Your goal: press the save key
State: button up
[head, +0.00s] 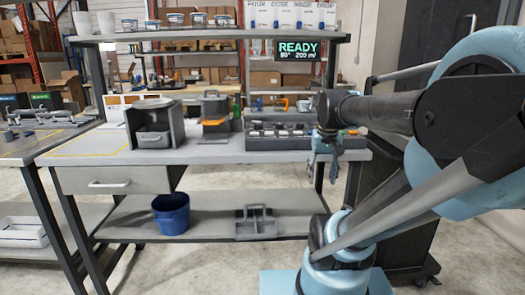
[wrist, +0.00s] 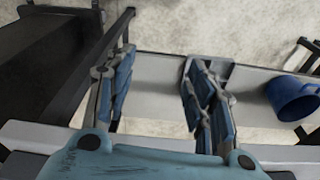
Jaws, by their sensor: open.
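I cannot make out a key marked save in either view. A dark display (head: 297,51) under the upper shelf reads READY, with a smaller line of about 90° 200 ml. Above it, several white panels (head: 290,14) carry small lettering that I cannot read surely. My gripper (head: 326,146) hangs near the right end of the bench, in front of a long dark tray (head: 270,142). In the wrist view my gripper (wrist: 160,95) points down, its fingers wide apart and nothing between them. The lower shelf lies beneath it.
The workbench (head: 210,153) holds a grey box-like unit (head: 153,137) and a dark dispenser with an orange part (head: 215,124). Below are a blue bucket (head: 171,215) and a grey caddy (head: 256,222). The bench's front middle is clear.

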jog(key=s+f, duration=0.7)
jog(key=f, duration=0.4)
jog(key=shift+s+a+n, duration=0.35)
jog(key=shift+s+n, duration=0.05)
